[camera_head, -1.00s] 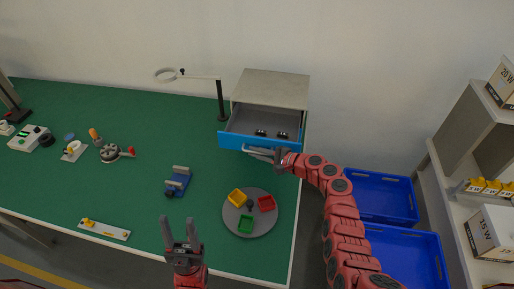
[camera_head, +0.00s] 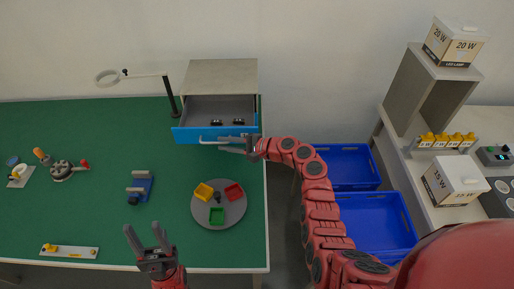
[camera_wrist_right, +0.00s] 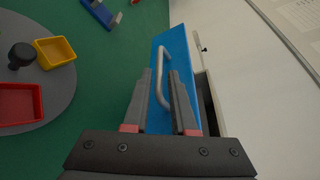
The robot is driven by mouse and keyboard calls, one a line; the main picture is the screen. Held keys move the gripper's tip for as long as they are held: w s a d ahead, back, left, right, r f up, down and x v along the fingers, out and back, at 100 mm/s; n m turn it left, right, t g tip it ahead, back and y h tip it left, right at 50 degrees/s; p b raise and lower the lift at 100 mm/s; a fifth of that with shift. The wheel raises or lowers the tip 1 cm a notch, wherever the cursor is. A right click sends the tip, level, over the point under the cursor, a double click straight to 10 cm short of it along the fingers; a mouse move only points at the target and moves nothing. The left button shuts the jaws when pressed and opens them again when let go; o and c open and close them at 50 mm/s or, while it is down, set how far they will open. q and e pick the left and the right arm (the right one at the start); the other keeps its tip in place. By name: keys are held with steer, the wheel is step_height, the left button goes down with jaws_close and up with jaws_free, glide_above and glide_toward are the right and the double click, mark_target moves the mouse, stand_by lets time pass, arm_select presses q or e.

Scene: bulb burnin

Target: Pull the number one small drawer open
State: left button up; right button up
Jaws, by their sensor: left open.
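The drawer (camera_head: 190,135) with a blue front stands pulled out of a grey cabinet (camera_head: 220,75) at the back right of the green table. Two small dark items lie in it. My right gripper (camera_head: 232,145) is at its pale bar handle (camera_head: 208,142). In the right wrist view, the right gripper (camera_wrist_right: 163,85) has its fingers apart, one on each side of the handle (camera_wrist_right: 160,65), close to the blue front (camera_wrist_right: 180,45). No number can be read on the drawer. My left gripper (camera_head: 147,235) is open and empty above the table's front edge.
A round grey tray (camera_head: 236,212) holds yellow, red and green bins. A magnifier lamp (camera_head: 172,95) stands left of the cabinet. Blue crates (camera_head: 375,222) are right of the table, below my right arm. A shelf (camera_head: 400,95) with boxes is further right.

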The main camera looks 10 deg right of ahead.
steer(key=b+v, duration=0.3)
steer(key=v, duration=1)
